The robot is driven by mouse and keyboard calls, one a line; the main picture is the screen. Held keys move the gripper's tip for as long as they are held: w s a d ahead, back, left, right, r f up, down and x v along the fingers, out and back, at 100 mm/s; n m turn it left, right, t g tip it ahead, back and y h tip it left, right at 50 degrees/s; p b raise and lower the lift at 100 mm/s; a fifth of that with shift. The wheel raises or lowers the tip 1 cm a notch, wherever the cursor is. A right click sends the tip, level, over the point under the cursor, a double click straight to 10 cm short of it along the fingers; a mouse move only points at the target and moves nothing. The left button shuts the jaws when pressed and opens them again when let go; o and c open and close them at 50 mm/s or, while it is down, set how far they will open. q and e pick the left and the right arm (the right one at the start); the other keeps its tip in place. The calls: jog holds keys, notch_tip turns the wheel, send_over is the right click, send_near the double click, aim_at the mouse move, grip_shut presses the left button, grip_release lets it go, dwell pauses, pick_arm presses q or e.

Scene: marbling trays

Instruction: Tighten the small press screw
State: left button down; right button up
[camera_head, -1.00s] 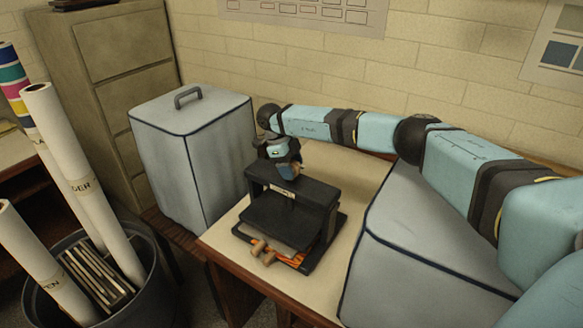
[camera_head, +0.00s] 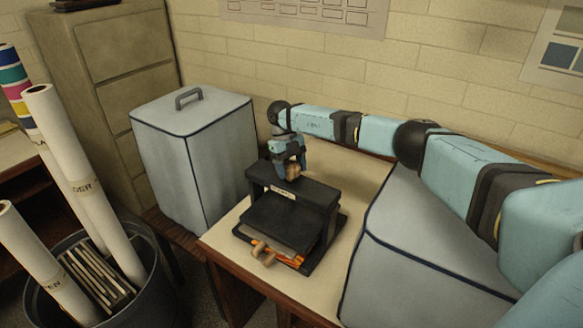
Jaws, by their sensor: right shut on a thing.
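The small press (camera_head: 312,192) is a black frame with a flat plate, standing on the table in the middle of the view. A wooden screw handle (camera_head: 292,172) shows at the top of the press. My right gripper (camera_head: 291,169) comes down from above and is shut on this handle. The screw shaft is hidden by the gripper and the press top. Orange material shows under the plate at the front. My left gripper is not in view.
Grey covered boxes stand on both sides of the press, one with a handle (camera_head: 192,160) on the left and one (camera_head: 425,255) on the right. A bin (camera_head: 150,290) holds paper rolls. Bare tabletop (camera_head: 352,172) lies behind the press.

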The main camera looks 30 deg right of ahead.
dwell(0.4)
jog(key=o, duration=0.9)
jog(key=shift+r, duration=0.1)
jog(key=b+v, duration=0.3)
jog(key=v, duration=1)
jog(key=shift+w+r, duration=0.1)
jog(key=shift+r, duration=0.2)
